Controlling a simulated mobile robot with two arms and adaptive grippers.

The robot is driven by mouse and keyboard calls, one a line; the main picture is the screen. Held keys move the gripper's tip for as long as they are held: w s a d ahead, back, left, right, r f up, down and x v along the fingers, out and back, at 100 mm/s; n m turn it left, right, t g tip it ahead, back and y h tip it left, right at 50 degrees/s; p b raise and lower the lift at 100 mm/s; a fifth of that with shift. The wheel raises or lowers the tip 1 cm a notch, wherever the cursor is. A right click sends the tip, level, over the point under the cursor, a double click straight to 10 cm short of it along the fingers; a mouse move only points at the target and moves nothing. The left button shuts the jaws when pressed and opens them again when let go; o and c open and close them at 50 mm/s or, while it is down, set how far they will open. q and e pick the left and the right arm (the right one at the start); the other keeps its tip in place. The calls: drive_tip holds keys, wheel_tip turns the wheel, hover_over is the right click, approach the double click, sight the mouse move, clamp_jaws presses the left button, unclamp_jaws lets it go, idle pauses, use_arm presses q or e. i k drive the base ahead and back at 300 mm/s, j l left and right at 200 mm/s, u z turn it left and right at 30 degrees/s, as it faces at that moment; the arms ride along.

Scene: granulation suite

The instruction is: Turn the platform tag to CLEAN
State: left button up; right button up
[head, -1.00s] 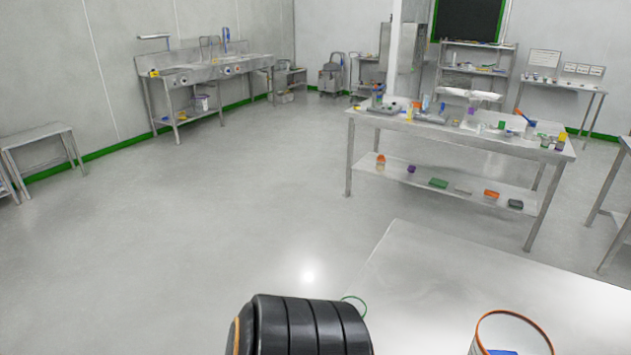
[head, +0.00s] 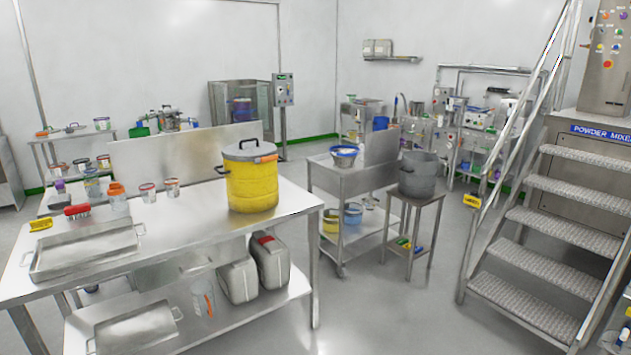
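A small yellow tag (head: 472,201) hangs at the lower left handrail post of the metal platform stairs (head: 550,225), right of centre in the head view. Its dark lettering is too small to read, so I cannot tell which side faces me. A blue sign (head: 600,131) beginning "POWDER MIXI" is on the unit beside the top steps; its right end is cut off. Neither of my grippers is in view.
A steel table (head: 190,240) at the left holds a yellow drum (head: 251,178), a tray (head: 88,245) and another yellow tag (head: 41,225). A trolley (head: 345,180) and a stool with a grey pot (head: 417,174) stand mid-room. Floor before the stairs is clear.

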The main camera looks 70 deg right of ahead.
sight(473, 201)
drive_tip(key=z, duration=3.15)
drive_tip(key=i+j+u, duration=0.25)
drive_tip(key=i, duration=0.45)
drive_tip(key=i+u, duration=0.3)
drive_tip(key=i, duration=0.45)
drive_tip(key=i+z, duration=0.25)
drive_tip(key=i, duration=0.3)
drive_tip(key=i+j+z, duration=0.15)
drive_tip(key=i+z, duration=0.15)
drive_tip(key=i, duration=0.25)
drive_tip(key=i+j+z, duration=0.25)
drive_tip(key=i, duration=0.3)
drive_tip(key=i+j+z, duration=0.25)
drive_tip(key=i+j, duration=0.15)
drive_tip(key=i, duration=0.15)
